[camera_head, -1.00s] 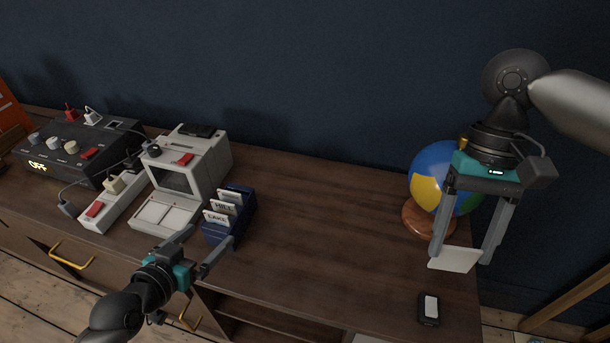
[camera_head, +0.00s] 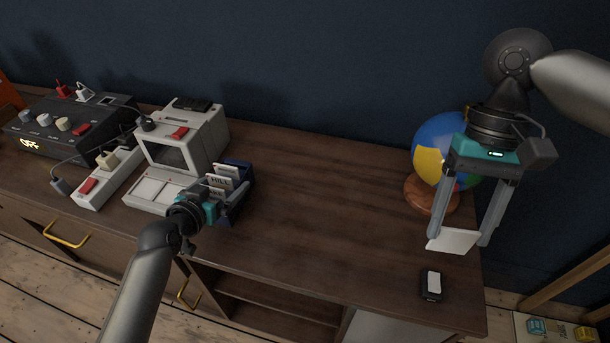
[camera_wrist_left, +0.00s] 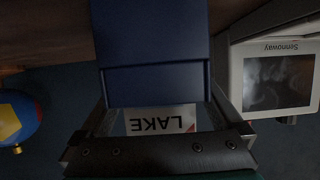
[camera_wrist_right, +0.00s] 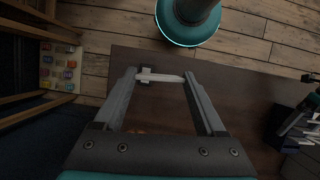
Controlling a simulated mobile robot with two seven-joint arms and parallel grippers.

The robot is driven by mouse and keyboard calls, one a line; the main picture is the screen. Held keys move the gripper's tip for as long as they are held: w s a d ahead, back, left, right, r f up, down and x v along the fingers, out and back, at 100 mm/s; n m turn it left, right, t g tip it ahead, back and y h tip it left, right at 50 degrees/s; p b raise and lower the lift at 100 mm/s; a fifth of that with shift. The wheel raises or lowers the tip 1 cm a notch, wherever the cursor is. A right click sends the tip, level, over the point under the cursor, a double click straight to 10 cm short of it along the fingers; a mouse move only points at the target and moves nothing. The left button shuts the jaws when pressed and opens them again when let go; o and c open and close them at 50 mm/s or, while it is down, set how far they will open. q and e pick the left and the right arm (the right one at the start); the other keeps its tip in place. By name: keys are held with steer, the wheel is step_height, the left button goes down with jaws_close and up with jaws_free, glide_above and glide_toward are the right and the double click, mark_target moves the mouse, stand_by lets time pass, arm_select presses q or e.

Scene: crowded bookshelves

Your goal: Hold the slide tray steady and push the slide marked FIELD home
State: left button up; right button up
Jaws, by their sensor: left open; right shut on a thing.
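The blue slide tray (camera_head: 241,164) stands on the cabinet top right of the grey viewer, holding several white slides. One slide reads HILL (camera_head: 218,181); in the left wrist view another reads LAKE (camera_wrist_left: 160,121). My left gripper (camera_head: 236,190) is open at the tray's near end, its fingers either side of the tray (camera_wrist_left: 155,85); whether they touch it I cannot tell. My right gripper (camera_head: 461,236) is shut on a white slide (camera_head: 452,241) above the right end of the cabinet, well away from the tray. The held slide shows edge-on in the right wrist view (camera_wrist_right: 160,77); its marking is not readable.
The grey viewer (camera_head: 185,150) stands close left of the tray. Further left are a power strip (camera_head: 108,178) and a dark control box (camera_head: 70,125) showing OFF. A globe (camera_head: 435,160) and a small black-and-white object (camera_head: 431,284) are at the right. The middle cabinet top (camera_head: 320,210) is clear.

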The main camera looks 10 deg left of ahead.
arm_select(q)
steer(key=shift+w+f, duration=0.15)
steer(key=shift+w, duration=0.3)
steer(key=c, duration=1.2)
stand_by(0.9)
